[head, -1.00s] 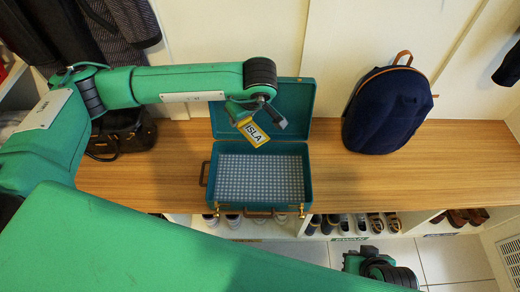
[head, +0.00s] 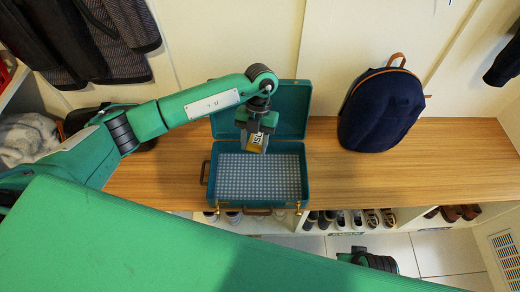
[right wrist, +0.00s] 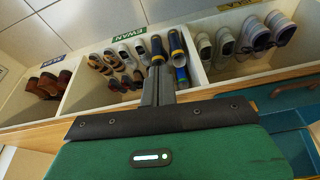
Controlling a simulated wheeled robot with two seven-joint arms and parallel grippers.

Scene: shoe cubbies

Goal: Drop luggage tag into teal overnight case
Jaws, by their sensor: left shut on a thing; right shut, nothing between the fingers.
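The teal overnight case (head: 307,178) lies open on the wooden bench, its lid raised at the back. Its inside has a checked lining and looks empty. The tag's lettering is only partly readable. My right gripper (right wrist: 160,85) is shut and empty in the right wrist view, in front of the shoe cubbies. A corner of the teal case shows at the right of that view.
A navy backpack (head: 382,110) stands on the bench (head: 450,150) to the right of the case. A dark bag sits at the left, partly behind my left arm. Shoe cubbies (right wrist: 195,60) with several pairs run under the bench.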

